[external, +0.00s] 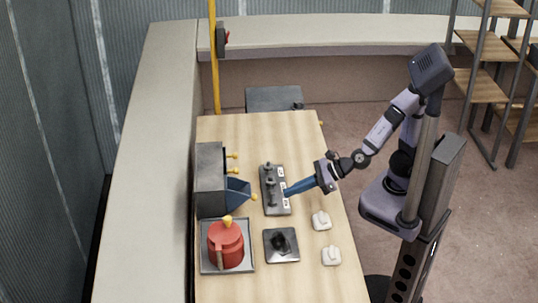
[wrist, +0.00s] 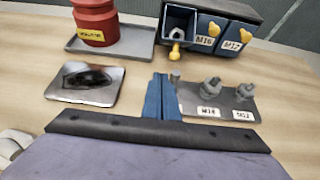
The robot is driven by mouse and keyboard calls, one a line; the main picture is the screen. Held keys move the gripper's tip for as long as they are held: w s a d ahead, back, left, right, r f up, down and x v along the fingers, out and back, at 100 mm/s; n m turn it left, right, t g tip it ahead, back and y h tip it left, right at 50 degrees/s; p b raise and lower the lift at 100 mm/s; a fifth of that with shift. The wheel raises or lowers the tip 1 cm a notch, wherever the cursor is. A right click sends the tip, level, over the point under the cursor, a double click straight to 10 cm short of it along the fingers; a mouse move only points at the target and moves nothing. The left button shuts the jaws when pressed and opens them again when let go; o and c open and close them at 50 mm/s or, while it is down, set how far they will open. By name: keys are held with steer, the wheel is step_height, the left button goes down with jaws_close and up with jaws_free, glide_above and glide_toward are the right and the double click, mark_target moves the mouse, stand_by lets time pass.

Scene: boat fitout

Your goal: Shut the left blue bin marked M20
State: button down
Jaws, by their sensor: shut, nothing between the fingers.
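A dark grey cabinet (external: 209,178) stands on the workbench, with its bins facing the arm. One blue bin (external: 238,190) is tilted out and open; in the wrist view it is the leftmost bin (wrist: 179,24), with a yellow knob (wrist: 175,52) at its front. Its own label cannot be read. The other two blue bins, labelled M16 (wrist: 206,36) and M12 (wrist: 233,40), are closed. My gripper (external: 287,192), with blue fingers, is shut and empty. In the wrist view the fingertips (wrist: 161,76) are in front of and apart from the open bin.
A grey plate with bolts and labels (wrist: 222,103) lies close beside the fingers. A red pot (external: 226,243) stands on a grey tray (external: 206,266). A square plate with a dark object (external: 281,245) and two white blocks (external: 321,220) are nearby. The bench's far end is clear.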

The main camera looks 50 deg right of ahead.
steer(key=b+x, duration=0.1)
steer(key=x, duration=0.8)
steer(key=shift+w+a+f+b, duration=0.1)
steer(key=shift+w+b, duration=0.1)
steer(key=shift+b, duration=0.2)
steer(key=shift+w+a+r+p, duration=0.2)
steer(key=shift+a+r+p, duration=0.05)
steer(key=shift+r+p, duration=0.3)
steer(key=shift+w+a+r+p, duration=0.25)
steer(key=shift+r+p, duration=0.2)
steer(key=shift+r, duration=0.2)
steer(key=shift+w+a+r+p, duration=0.35)
steer(key=shift+r+p, duration=0.25)
steer(key=shift+p, duration=0.35)
